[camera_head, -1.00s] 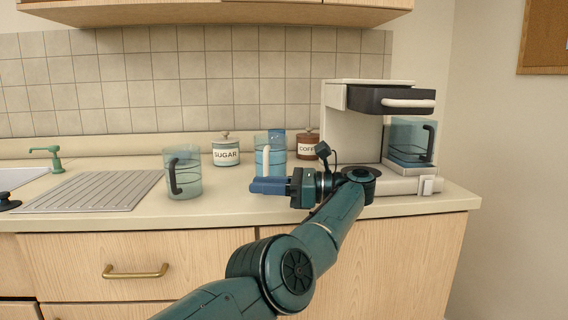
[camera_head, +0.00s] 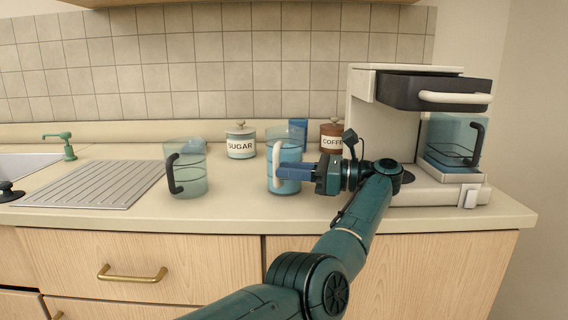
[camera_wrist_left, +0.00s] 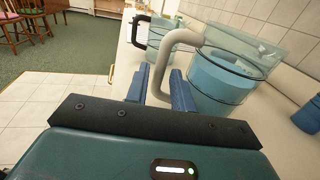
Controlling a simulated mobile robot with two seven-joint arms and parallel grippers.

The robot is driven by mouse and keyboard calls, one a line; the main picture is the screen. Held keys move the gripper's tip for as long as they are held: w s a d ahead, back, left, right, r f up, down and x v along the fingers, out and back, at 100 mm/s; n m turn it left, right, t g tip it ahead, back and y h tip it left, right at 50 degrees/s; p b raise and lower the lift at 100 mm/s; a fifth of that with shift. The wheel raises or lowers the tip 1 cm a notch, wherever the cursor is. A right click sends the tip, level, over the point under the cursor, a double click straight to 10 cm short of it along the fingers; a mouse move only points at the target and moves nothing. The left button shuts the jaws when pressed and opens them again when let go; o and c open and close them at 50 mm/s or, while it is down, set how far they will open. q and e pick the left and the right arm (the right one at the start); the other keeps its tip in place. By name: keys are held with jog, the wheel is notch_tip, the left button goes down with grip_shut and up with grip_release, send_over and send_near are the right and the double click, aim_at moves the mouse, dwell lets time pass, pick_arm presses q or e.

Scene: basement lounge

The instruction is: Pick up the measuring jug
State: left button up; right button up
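The measuring jug (camera_head: 283,148) is clear, with a pale handle and blue contents, and stands upright on the counter. In the left wrist view the jug (camera_wrist_left: 222,80) is just beyond my fingers, to the right. My left gripper (camera_head: 284,171) is at its handle, coming from the right in the head view. In the left wrist view the gripper's blue fingers (camera_wrist_left: 160,90) are apart, with the lower part of the handle between them. I see no clear grip on it. My right gripper is not in view.
A clear jug with a black handle (camera_head: 187,172) stands to the left, near a ribbed drainboard (camera_head: 95,186). Behind are the sugar canister (camera_head: 240,142), coffee canister (camera_head: 331,137) and a blue object (camera_head: 298,130). A coffee machine (camera_head: 381,130) holding a carafe (camera_head: 456,137) stands right.

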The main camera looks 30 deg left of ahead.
pick_arm(q)
jog(key=shift+r+x, duration=0.15)
jog(key=shift+x, duration=1.15)
jog(key=shift+r+x, duration=0.1)
jog(key=shift+x, duration=1.25)
jog(key=shift+c, duration=0.3)
grip_shut()
jog(key=shift+r, duration=0.1)
